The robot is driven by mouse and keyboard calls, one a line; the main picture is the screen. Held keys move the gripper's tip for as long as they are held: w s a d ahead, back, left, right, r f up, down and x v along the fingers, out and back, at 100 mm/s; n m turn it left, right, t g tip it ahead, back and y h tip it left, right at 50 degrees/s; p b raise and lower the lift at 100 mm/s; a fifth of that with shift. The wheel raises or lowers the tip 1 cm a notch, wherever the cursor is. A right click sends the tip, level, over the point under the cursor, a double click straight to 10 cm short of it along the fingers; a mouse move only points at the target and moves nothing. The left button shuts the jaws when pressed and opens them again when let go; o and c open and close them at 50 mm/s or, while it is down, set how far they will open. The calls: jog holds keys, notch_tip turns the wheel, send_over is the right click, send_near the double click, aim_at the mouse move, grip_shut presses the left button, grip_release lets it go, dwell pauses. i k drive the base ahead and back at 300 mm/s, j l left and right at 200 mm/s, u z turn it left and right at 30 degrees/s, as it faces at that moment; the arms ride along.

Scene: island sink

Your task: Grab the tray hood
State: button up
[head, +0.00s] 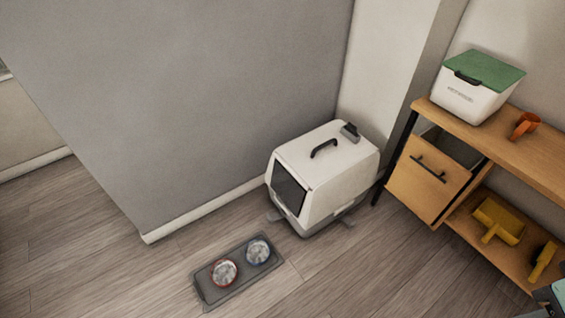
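The tray hood (330,165) is the white upper cover of a litter box on the floor, in the corner by the grey wall. It has a black carry handle (324,148) on top and a dark front opening (289,188) facing lower left. A small grey piece (350,131) sits at the top rear edge. The hood rests on a grey tray base (300,228), upright, with grey tabs sticking out at the sides. My gripper is not clearly seen in the head view, so its fingers and distance from the hood do not show.
A dark feeding mat (209,291) with two bowls lies in front of the litter box. On the right, a wooden shelf unit (535,150) bears a green-lidded bin (470,100) and an orange scoop (525,125). Its drawer (428,183) stands open.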

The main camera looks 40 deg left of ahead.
aim_at(337, 166)
jog(key=u, duration=1.4)
jog(key=i+l+u, duration=0.2)
jog(key=l+u, duration=0.15)
jog(key=i+l+u, duration=0.15)
jog(key=l+u, duration=0.25)
jog(key=i+l, duration=0.1)
jog(key=l, duration=0.3)
jog(key=i+l+u, duration=0.1)
jog(key=l, duration=0.35)
jog(key=i+l, duration=0.1)
jog(key=l, duration=0.3)
jog(key=i+l+u, duration=0.1)
jog(key=l, duration=0.35)
